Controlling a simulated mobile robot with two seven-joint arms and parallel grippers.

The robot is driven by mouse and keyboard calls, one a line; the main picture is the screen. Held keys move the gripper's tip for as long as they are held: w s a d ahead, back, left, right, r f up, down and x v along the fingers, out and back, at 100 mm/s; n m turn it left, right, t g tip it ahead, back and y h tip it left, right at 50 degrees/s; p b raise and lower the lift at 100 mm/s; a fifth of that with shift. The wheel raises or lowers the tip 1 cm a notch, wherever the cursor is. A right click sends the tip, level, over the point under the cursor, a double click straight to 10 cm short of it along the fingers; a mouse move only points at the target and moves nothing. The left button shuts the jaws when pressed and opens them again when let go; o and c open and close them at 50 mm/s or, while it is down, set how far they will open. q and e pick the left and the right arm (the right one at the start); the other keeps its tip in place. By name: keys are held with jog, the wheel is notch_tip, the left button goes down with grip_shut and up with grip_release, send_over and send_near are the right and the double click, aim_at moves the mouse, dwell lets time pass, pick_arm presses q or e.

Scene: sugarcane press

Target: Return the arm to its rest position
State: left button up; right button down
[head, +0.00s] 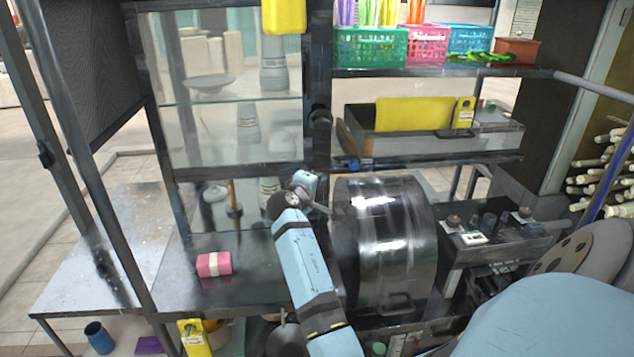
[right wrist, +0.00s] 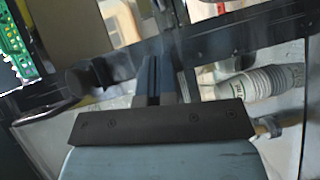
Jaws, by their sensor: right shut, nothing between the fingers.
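My right arm (head: 305,265) reaches up through the middle of the head view, in front of the sugarcane press stand. My right gripper (head: 313,184) is at its far end, just left of the top of the dark shiny press drum (head: 385,235). In the right wrist view the fingers (right wrist: 157,80) are dark, close together and hold nothing. They point toward the stand's dark frame, and I cannot tell how far off it is. My left gripper is not in view.
A glass cabinet (head: 225,90) stands left of the gripper, with stacked cups (right wrist: 262,82) behind its glass. A pink sponge-like block (head: 214,264) lies on the dark counter. A shelf (head: 440,72) with coloured baskets is above right. Sugarcane stalks (head: 605,180) are at far right.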

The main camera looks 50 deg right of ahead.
jog(key=shift+s+a+r, duration=0.1)
jog(key=shift+a, duration=0.3)
jog(key=shift+d, duration=0.15)
